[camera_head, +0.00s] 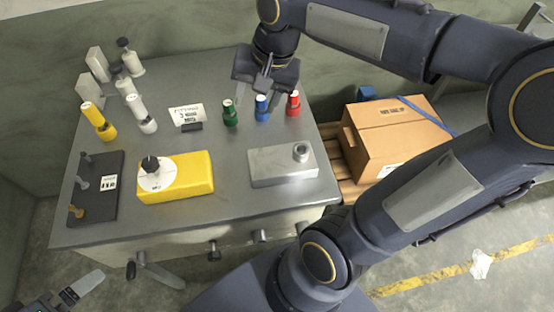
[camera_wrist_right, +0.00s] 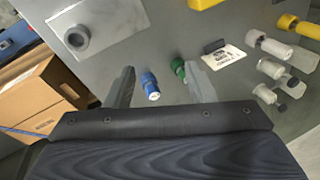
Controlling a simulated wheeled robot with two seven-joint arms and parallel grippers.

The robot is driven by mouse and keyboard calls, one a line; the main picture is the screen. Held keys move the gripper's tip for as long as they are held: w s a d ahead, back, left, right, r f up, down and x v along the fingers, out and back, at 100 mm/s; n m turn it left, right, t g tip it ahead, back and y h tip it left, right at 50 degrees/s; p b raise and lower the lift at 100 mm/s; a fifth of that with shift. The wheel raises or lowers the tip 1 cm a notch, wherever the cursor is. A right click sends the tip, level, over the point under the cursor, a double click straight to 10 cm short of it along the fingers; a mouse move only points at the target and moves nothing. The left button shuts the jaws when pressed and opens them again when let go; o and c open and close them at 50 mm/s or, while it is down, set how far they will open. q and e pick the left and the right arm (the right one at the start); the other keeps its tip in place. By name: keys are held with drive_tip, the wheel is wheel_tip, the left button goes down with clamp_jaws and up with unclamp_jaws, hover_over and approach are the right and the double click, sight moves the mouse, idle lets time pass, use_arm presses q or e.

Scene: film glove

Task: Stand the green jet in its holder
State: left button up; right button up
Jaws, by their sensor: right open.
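The green jet (camera_head: 229,114) stands on the grey bench, left of the blue jet (camera_head: 262,110) and red jet (camera_head: 293,104). The likely holder is a grey block (camera_head: 270,168) with a round socket (camera_head: 301,150) at its right end, nearer the front; the socket looks empty. My right gripper (camera_head: 257,97) is open above the row of jets. In the right wrist view, the blue jet (camera_wrist_right: 150,84) shows between the fingers and the green jet (camera_wrist_right: 178,68) beside the right-hand finger, partly hidden by it. My left gripper (camera_head: 72,292) is partly in view at the bottom left, off the bench.
A yellow block (camera_head: 195,175) with a dark knob and a dark tray (camera_head: 100,205) lie on the left. A cardboard box (camera_head: 392,135) sits right of the bench. Bare bench lies between jets and holder.

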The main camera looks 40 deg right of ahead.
drive_tip(key=s+a+f+n+t+y, duration=0.1)
drive_tip(key=s+a+f+n, duration=0.1)
drive_tip(key=s, duration=0.4)
drive_tip(key=s+a+f+n+t+y, duration=0.1)
drive_tip(key=s+a+f+n+t, duration=0.1)
drive_tip(key=s+f+n, duration=0.2)
drive_tip(key=shift+s+n, duration=0.4)
drive_tip(key=shift+s, duration=0.85)
drive_tip(key=shift+f, duration=0.1)
